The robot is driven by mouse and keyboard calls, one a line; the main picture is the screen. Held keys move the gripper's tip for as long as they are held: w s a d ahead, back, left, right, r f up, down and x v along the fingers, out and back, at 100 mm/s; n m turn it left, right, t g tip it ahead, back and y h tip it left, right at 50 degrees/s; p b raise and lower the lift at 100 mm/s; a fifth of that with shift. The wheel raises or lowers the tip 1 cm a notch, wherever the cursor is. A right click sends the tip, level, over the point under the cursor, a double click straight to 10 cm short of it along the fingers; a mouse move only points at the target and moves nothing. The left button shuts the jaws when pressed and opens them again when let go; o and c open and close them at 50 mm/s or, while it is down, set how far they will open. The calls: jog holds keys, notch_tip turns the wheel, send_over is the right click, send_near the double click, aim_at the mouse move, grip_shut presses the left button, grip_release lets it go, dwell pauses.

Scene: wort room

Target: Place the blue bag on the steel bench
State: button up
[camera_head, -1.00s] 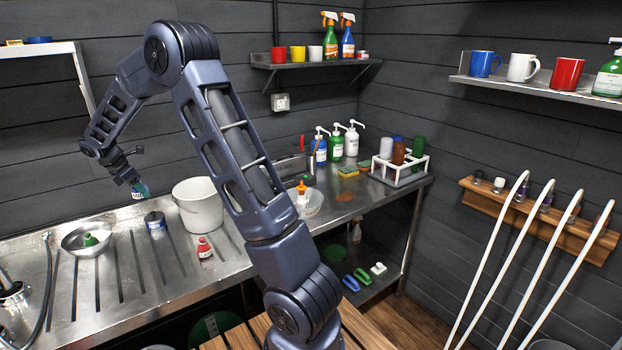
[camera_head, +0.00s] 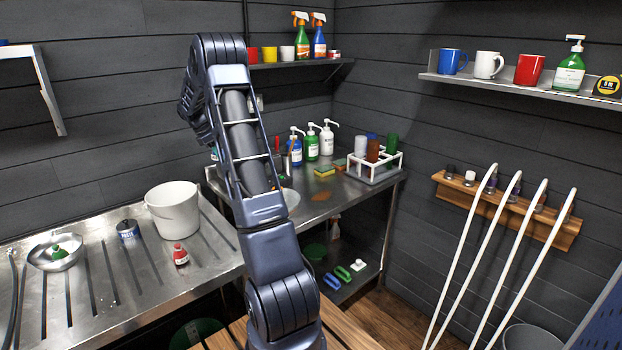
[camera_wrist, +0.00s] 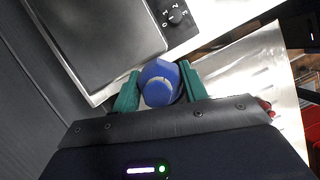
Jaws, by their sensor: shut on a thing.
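My gripper (camera_wrist: 160,90) shows in the wrist view, its green fingers shut on the blue bag (camera_wrist: 158,84), which looks rounded with a paler round end. Only that end shows; the rest is hidden. In the head view the gripper and bag are hidden behind my arm. The steel bench (camera_head: 318,206) stands in the corner, right of the grooved drainer. In the wrist view a bright steel surface (camera_wrist: 245,75) lies to the right of the bag. I cannot tell whether the bag touches it.
A dark-plated device with a numbered knob (camera_wrist: 176,17) lies close beyond the bag. On the bench stand pump bottles (camera_head: 311,145), a sponge (camera_head: 324,171) and a white rack (camera_head: 376,168). A white bucket (camera_head: 172,212) stands on the drainer. The bench's front middle is bare.

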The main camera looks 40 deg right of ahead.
jog(key=shift+m+g, duration=0.3)
jog(key=shift+m, duration=0.6)
jog(key=s+d, duration=0.1)
jog(key=d, duration=0.7)
jog(key=s+d, duration=0.1)
jog(key=d, duration=0.3)
jog(key=shift+s+r, duration=0.35)
jog(key=s+d+m, duration=0.1)
jog(key=s+d, duration=0.2)
jog(key=d, duration=0.4)
jog(key=s+d+m, duration=0.1)
jog(key=s+d, duration=0.2)
jog(key=d, duration=0.3)
jog(key=r+m+g+y, duration=0.1)
jog(key=m+g+y, duration=0.1)
jog(key=m, duration=0.2)
send_over(336, 186)
jog(key=w, duration=0.2)
jog(key=f, duration=1.9)
jog(key=shift+s+a, duration=0.2)
jog(key=shift+s, duration=0.05)
jog(key=shift+f, duration=0.15)
jog(key=o, duration=1)
